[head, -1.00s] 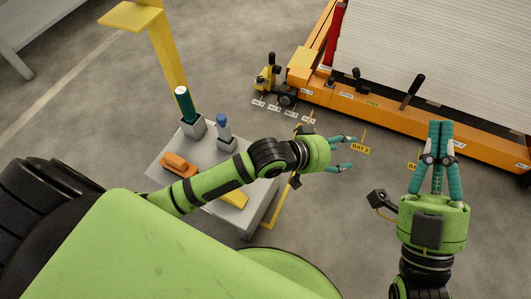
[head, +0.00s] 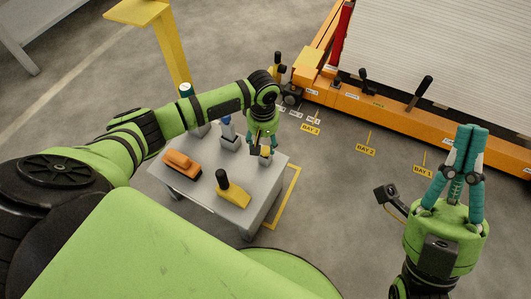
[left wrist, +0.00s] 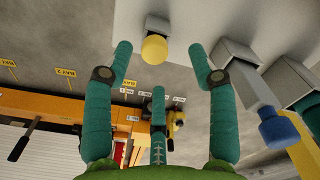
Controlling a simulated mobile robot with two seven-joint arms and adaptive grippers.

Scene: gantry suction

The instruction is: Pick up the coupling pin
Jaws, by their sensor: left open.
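Several small pieces stand on the grey pedestal table (head: 196,200). A yellow round-topped piece (left wrist: 154,48) sits in a small grey holder, and I take it for the coupling pin. My left gripper (head: 263,148) points down above the table's back right part, close to this piece. In the left wrist view its open fingers (left wrist: 160,62) lie either side of the yellow top, apart from it. In the head view the fingers largely hide it. My right gripper (head: 468,130) is shut and empty, off to the right over the floor.
A blue-topped piece (left wrist: 276,130) in a holder stands next to the left fingers. A green cylinder (head: 186,89), an orange block (head: 182,163) and a yellow block with a black handle (head: 231,194) share the table. A yellow post (head: 172,55) rises behind.

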